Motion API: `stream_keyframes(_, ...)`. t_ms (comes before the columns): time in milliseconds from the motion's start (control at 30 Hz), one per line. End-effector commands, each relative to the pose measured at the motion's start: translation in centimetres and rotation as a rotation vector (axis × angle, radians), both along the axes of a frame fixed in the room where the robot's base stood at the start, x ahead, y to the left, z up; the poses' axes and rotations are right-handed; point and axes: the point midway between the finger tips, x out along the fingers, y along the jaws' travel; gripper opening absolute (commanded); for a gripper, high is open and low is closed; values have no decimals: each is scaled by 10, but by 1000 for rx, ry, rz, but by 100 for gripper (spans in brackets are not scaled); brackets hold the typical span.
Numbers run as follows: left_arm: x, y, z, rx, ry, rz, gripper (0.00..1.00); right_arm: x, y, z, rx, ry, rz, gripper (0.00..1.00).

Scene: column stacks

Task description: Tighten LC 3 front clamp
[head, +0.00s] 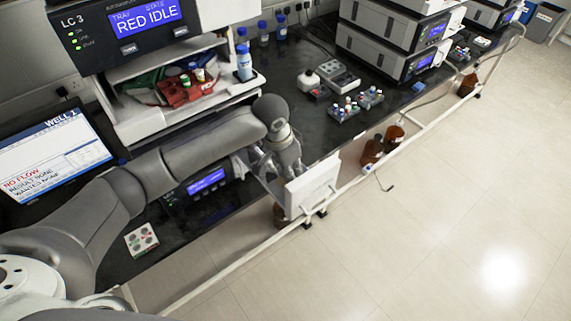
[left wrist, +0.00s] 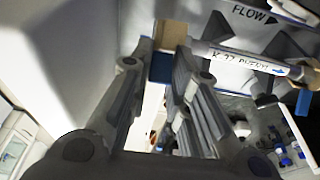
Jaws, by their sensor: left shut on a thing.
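In the left wrist view a pale column (left wrist: 240,58) with a printed label lies across the upper right. A small tan and blue block (left wrist: 169,36) is at its left end; I cannot tell if it is the front clamp. My left gripper (left wrist: 172,68) is shut on this block, its fingers on both sides. My right gripper is not in view.
A monitor (head: 50,155) reading "NO FLOW" stands at left. Vial racks (head: 345,110) stand on the dark bench, right of my gripper. A white rail (head: 430,118) runs along the bench front.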

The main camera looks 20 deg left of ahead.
Motion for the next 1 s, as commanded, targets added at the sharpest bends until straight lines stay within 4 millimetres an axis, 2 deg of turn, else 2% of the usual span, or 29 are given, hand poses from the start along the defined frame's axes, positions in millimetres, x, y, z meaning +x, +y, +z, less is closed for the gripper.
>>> stream_keyframes(233, 9, -8, -3, 122, 158, 1, 0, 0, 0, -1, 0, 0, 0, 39)
stream_keyframes(500, 15, -13, -9, 231, 296, 1, 0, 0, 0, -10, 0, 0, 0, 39)
stream_keyframes(1000, 21, -17, -15, 353, 453, -1, 0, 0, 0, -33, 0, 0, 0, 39)
